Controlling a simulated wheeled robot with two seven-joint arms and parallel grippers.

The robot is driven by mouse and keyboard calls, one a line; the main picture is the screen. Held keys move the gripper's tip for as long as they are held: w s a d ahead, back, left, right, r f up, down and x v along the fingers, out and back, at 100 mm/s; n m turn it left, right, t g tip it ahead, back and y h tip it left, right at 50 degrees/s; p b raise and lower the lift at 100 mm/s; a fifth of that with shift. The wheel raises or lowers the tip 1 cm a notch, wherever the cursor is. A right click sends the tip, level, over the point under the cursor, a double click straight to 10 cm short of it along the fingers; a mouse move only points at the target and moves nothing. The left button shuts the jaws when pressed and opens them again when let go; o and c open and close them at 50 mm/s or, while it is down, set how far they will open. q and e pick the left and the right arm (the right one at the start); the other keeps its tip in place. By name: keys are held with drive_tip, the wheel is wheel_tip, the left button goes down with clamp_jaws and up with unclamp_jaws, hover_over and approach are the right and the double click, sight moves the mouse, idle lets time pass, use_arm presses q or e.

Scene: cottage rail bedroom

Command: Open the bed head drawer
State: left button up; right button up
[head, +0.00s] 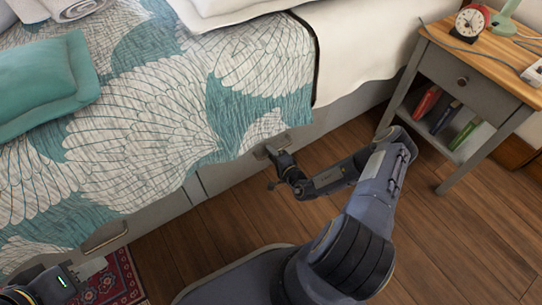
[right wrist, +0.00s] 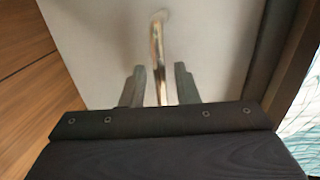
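The bed head drawer (head: 232,172) is the grey front under the bed's right part, partly hidden by the bedspread. It looks closed. Its metal bar handle (right wrist: 157,55) stands out from the pale drawer front in the right wrist view. My right gripper (head: 268,152) is at this drawer front in the head view. In the right wrist view its two fingers (right wrist: 160,88) are apart, one on each side of the handle, with gaps visible beside the bar. My left gripper (head: 90,270) is at the lower left, over the rug; its fingers are unclear.
Another drawer handle (head: 104,237) shows on the bed's left drawer. A nightstand (head: 478,78) with an alarm clock (head: 470,22) and books stands at the right. A patterned bedspread (head: 150,110) hangs over the bed's side. Wooden floor (head: 450,235) is clear at right; a red rug (head: 118,280) lies lower left.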

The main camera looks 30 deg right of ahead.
drive_tip(key=shift+w, duration=0.3)
clamp_jaws()
